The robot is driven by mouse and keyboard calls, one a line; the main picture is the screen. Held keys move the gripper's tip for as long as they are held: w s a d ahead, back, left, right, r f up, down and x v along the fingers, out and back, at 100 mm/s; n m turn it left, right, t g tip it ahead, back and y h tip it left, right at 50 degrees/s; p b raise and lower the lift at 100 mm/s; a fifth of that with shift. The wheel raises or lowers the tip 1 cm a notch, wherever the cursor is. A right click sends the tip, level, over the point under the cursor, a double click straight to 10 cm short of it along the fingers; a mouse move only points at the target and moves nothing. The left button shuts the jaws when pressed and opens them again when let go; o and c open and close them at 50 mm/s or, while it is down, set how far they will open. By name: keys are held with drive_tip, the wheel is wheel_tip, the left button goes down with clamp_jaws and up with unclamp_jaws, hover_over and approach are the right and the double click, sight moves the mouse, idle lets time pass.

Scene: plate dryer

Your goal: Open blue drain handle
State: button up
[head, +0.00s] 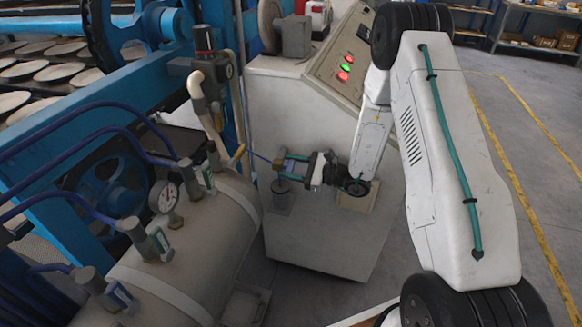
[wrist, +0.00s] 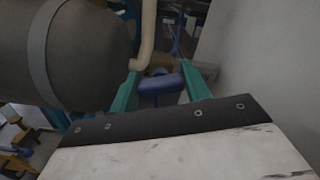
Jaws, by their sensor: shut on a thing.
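The blue drain handle (wrist: 158,83) is a small rounded blue piece in the middle of the wrist view. It lies between the two green fingers of my gripper (wrist: 163,82), which is shut on it. A brownish pipe fitting (wrist: 160,62) shows just behind the handle. In the head view my gripper (head: 284,168) is at the right end of the grey tank (head: 190,250), in front of the cabinet. The handle is too small and too covered by the fingers there to make out clearly.
The control cabinet (head: 325,225) with red and green lit buttons (head: 346,68) stands close behind my gripper. Gauges and valves with blue hoses (head: 85,110) line the tank top. A cream pipe (wrist: 147,35) rises close by the fingers. Open floor (head: 480,150) lies at the right.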

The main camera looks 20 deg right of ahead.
drive_tip(key=n, duration=0.7)
drive_tip(key=shift+s, duration=0.1)
drive_tip(key=n, duration=0.6)
drive_tip(key=shift+a+f, duration=0.1)
drive_tip(key=shift+f, duration=0.1)
drive_tip(key=shift+n, duration=0.4)
drive_tip(key=o, duration=1)
drive_tip(key=shift+c, duration=0.2)
drive_tip(key=v, duration=0.8)
drive_tip(key=shift+a, duration=0.1)
